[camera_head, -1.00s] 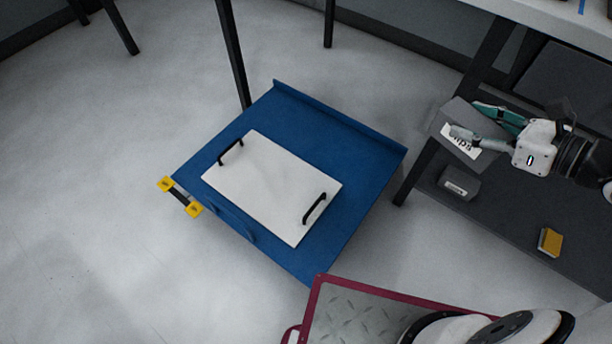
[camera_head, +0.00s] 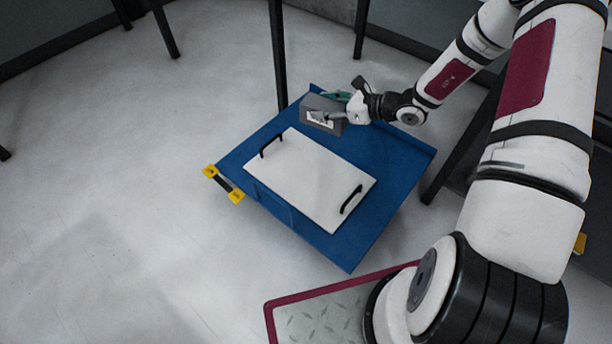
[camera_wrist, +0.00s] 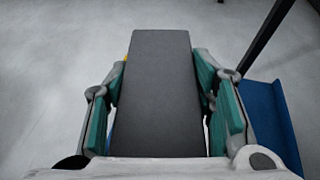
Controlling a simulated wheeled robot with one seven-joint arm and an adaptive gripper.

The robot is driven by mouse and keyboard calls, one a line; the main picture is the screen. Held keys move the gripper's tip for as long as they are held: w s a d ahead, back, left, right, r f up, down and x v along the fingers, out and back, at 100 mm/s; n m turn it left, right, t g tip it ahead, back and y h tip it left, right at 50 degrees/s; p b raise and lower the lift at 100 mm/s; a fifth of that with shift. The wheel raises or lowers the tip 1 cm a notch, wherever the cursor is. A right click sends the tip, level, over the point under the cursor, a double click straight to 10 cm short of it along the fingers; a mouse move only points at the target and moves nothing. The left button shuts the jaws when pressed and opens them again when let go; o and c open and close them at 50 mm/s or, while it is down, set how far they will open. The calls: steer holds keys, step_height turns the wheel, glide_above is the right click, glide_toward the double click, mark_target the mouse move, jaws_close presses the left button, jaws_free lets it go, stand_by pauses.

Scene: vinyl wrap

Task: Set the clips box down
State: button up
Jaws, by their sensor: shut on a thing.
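The clips box is a dark grey box (camera_head: 321,122) with a white label on its side. In the head view it is over the far part of the blue cart top (camera_head: 395,180). My gripper (camera_head: 333,107) is shut on it, with a finger on either side. In the wrist view the grey box (camera_wrist: 158,95) fills the middle between my green-padded fingers (camera_wrist: 160,100). I cannot tell whether the box touches the blue surface or hangs above it.
A white tray (camera_head: 310,180) with two black handles lies on the blue top, in front of the box. Yellow-ended hardware (camera_head: 224,184) sticks out at the left edge. Dark table legs (camera_head: 278,55) stand behind. Blue surface right of the box is free.

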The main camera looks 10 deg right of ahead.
steer(key=w+a+f+m+t+h+b, duration=0.1)
steer(key=w+f, duration=0.2)
steer(key=f, duration=0.4)
steer(key=w+a+f, duration=0.1)
steer(key=w+f, duration=0.2)
steer(key=f, duration=0.5)
steer(key=m+h+b, duration=0.1)
steer(key=b, duration=0.3)
glide_above(309, 173)
step_height(309, 173, down, 15)
steer(key=shift+t, duration=0.3)
steer(key=shift+a+f+b, duration=0.1)
steer(key=shift+f+b, duration=1)
steer(key=shift+f, duration=0.95)
steer(key=shift+f, duration=0.1)
steer(key=o, duration=1.3)
